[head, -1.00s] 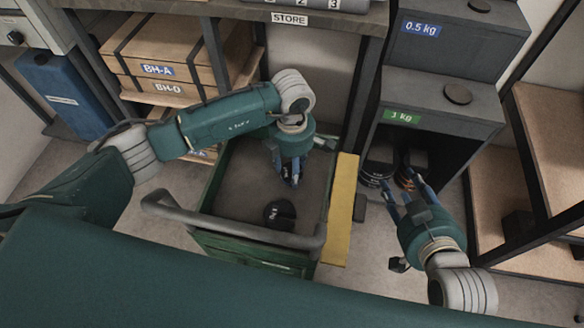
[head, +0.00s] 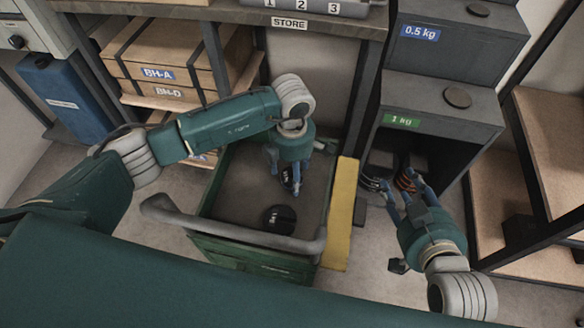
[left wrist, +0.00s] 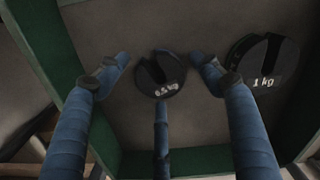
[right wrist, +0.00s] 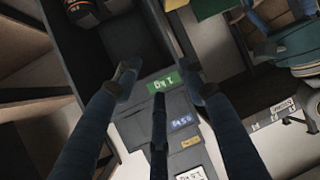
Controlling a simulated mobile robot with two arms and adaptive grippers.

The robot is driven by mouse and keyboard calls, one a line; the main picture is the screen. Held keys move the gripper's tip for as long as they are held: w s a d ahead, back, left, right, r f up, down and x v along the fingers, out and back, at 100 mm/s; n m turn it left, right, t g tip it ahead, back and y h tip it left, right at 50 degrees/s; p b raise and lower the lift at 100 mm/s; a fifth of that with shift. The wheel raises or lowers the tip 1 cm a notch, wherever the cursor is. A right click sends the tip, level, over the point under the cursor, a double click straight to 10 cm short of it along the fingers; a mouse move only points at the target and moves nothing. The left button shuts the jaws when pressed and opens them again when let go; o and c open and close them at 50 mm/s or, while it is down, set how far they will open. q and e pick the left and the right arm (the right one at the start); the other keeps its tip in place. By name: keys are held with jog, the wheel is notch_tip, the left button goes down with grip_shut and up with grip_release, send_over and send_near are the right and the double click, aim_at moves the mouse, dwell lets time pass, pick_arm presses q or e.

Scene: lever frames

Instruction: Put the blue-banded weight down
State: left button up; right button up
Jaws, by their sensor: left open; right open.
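A dark slotted disc weight marked 0.5 kg (left wrist: 158,82) lies between the spread fingers of my left gripper (left wrist: 162,66), with gaps at both sides. I cannot make out a blue band on it. In the head view my left gripper (head: 285,182) points down into the green cart (head: 255,262), largely hiding this weight. A larger disc marked 1 kg (left wrist: 264,62) lies beside it; it also shows in the head view (head: 279,219). My right gripper (head: 403,190) is open and empty before the lower grey cabinet; it also shows in the right wrist view (right wrist: 165,84).
The lower cabinet (head: 450,107), labelled 1 kg, holds dark weights, one orange-banded (right wrist: 82,10). A cabinet labelled 0.5 kg (head: 465,45) stands behind it. A yellow strip (head: 341,215) runs along the cart's right side. The cart handle (head: 230,230) crosses its near side.

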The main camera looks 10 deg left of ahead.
pick_arm(q)
jog(key=shift+r, duration=0.1)
notch_tip(320, 180, up, 12)
jog(key=p, duration=0.3)
pick_arm(e)
jog(key=s+d+f+g+h, duration=0.1)
jog(key=s+d+f+g, duration=0.1)
jog(key=s+f+g, duration=0.2)
jog(key=s+d+f+g+h, duration=0.1)
jog(key=s+d+f+g, duration=0.2)
jog(key=s, duration=0.7)
notch_tip(320, 180, down, 3)
jog(key=shift+s+r+g, duration=0.15)
jog(key=shift+r+g, duration=0.05)
jog(key=shift+g, duration=0.3)
